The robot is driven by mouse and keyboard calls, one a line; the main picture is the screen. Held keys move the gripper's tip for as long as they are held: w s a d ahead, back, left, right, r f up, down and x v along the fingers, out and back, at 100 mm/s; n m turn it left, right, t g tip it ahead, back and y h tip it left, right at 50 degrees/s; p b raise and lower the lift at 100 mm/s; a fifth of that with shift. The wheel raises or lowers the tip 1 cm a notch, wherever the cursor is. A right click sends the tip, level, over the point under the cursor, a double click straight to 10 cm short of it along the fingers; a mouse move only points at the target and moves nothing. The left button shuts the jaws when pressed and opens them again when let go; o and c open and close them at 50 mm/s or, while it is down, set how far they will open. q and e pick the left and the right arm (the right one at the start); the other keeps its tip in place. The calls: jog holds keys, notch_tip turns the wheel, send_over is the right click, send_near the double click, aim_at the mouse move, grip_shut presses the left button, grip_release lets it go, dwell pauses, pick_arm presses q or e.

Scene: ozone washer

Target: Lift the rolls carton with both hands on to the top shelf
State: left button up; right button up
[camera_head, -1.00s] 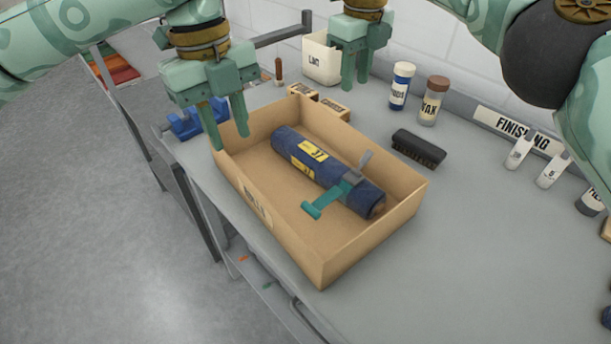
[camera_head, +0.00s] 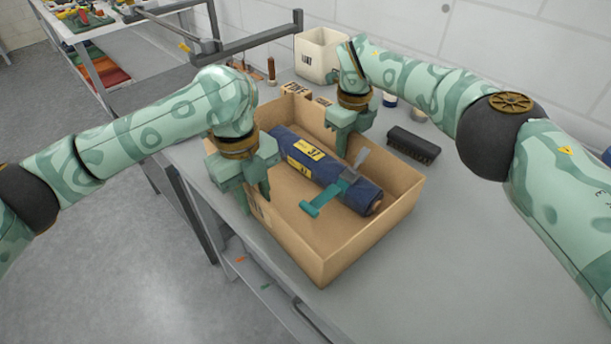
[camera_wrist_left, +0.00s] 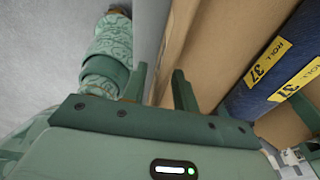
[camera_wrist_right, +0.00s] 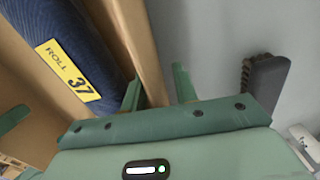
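The rolls carton (camera_head: 330,262) is an open brown box on the grey bench. A dark blue roll (camera_head: 340,178) with yellow "37" labels lies in it, with a teal-handled tool (camera_head: 322,198) against the roll. My left gripper (camera_head: 256,200) is at the carton's left wall; in the left wrist view its fingers (camera_wrist_left: 160,88) stand apart on either side of that wall. My right gripper (camera_head: 348,150) is at the opposite wall; in the right wrist view its fingers (camera_wrist_right: 158,90) stand apart astride the wall. I cannot pick out the top shelf with certainty.
A black brush (camera_head: 413,145) lies right of the carton, also in the right wrist view (camera_wrist_right: 268,82). A white bin (camera_head: 320,55) stands behind. A grey rail (camera_head: 255,45) is at the back left. A rack with items on top (camera_head: 85,20) stands far left.

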pick_arm(q)
jog(key=shift+s, duration=0.1)
pick_arm(e)
jog(key=shift+s, duration=0.1)
pick_arm(q)
grip_shut()
pick_arm(e)
grip_shut()
pick_arm(q)
jog(key=shift+a, duration=0.1)
pick_arm(e)
jog(key=shift+r, duration=0.1)
